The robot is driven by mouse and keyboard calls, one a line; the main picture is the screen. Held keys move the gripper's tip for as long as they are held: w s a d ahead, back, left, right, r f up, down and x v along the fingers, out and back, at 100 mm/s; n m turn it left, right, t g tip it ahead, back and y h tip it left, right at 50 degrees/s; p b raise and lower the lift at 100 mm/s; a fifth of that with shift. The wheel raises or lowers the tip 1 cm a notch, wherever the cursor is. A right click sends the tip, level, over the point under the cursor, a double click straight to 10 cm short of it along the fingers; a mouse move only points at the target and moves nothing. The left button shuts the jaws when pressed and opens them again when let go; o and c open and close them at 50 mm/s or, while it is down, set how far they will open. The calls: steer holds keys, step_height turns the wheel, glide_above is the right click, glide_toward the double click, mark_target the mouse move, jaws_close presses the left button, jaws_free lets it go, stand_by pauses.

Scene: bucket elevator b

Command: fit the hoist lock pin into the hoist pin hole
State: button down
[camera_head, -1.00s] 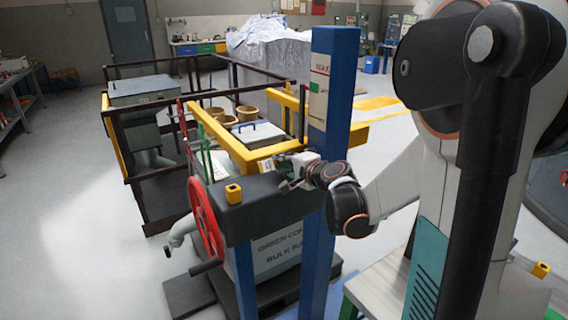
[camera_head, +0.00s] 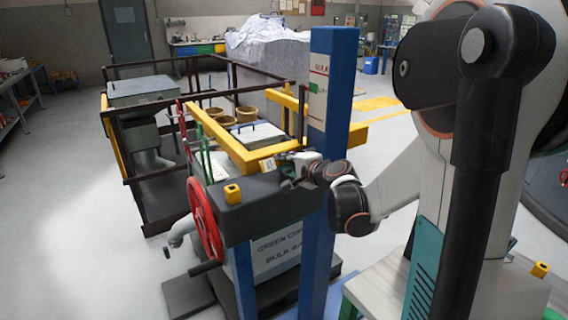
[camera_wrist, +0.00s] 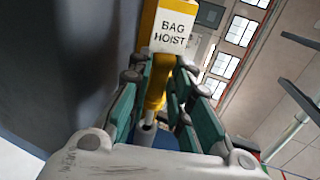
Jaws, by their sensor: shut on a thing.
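My gripper (camera_head: 287,174) is beside the blue post, close to the yellow beam and just above the dark crossbeam. In the wrist view its teal-padded fingers (camera_wrist: 160,82) are closed around a slim piece, which I take as the hoist lock pin; a short grey metal rod (camera_wrist: 148,128) shows between them. A yellow part lies directly beyond the fingertips, under a white "BAG HOIST" sign (camera_wrist: 173,33). The hoist pin hole cannot be made out in either view. I cannot tell whether the pin touches the yellow part.
The blue post (camera_head: 333,90) stands right beside my gripper. The dark crossbeam (camera_head: 262,205) carries a small yellow block (camera_head: 233,194). A red handwheel (camera_head: 204,220) is at its left end. A yellow beam (camera_head: 245,150) runs behind. Open floor lies at the left.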

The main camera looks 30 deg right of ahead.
steer(key=shift+d, duration=1.95)
steer(key=c, duration=1.4)
jaws_free()
steer(key=shift+s, duration=0.1)
steer(key=v, duration=1.1)
steer(key=shift+s, duration=0.35)
steer(key=shift+r, duration=0.2)
